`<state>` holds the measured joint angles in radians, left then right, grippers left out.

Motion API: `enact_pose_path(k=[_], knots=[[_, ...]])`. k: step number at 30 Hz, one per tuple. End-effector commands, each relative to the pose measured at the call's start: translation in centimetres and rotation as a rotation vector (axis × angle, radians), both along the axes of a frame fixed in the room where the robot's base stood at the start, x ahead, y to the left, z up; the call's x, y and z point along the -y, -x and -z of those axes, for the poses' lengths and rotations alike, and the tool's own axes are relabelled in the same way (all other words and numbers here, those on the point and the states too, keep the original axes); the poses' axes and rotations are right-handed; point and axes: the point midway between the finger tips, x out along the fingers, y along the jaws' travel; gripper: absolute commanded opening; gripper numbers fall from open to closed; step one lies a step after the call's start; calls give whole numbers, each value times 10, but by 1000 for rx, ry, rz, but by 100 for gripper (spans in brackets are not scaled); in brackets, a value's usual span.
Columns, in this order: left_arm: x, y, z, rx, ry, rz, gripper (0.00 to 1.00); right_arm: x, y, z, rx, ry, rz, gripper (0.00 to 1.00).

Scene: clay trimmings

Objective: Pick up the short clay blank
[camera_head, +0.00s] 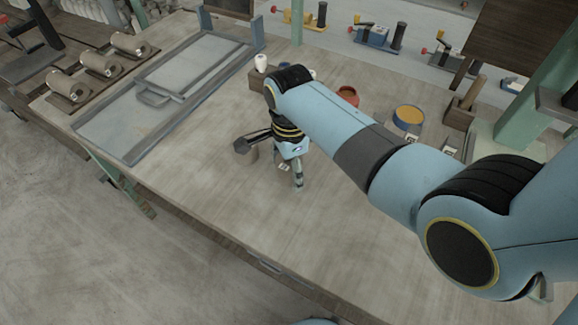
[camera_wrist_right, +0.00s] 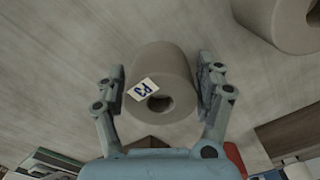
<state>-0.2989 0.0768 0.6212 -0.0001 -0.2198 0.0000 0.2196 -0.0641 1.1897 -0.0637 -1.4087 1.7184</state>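A grey-beige clay blank (camera_wrist_right: 165,70), round with a hole in its end and a white tag marked in blue, stands between the fingers of my right gripper (camera_wrist_right: 165,85) in the right wrist view. The fingers flank it on both sides, with what look like narrow gaps. In the head view my right gripper (camera_head: 291,178) is low over the table, pointing down; the blank there is mostly hidden, with a pale tag showing between the fingers. A second clay blank (camera_wrist_right: 285,20) stands apart at the wrist view's upper right. My left gripper is out of view.
The wooden table (camera_head: 220,200) is clear in front of the gripper. A grey framed board (camera_head: 105,128) lies left. Clay rolls (camera_head: 68,86) sit on stands beyond it. A red bowl (camera_head: 348,95) and a yellow-blue tub (camera_head: 408,117) stand behind my right arm.

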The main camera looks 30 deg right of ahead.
Motion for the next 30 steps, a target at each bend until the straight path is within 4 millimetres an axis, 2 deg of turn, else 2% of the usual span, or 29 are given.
enact_pose_path(k=[2,12,23,26,29,30], knots=[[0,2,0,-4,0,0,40,0,0,0,0,0,0,58],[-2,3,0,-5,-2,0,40,0,0,0,-1,0,0,15],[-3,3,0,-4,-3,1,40,0,-1,-7,2,-1,0,14],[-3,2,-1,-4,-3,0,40,-1,-1,-19,4,0,0,14],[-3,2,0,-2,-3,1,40,-1,-2,-42,6,-1,0,14],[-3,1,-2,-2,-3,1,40,1,8,-46,1,-1,1,14]])
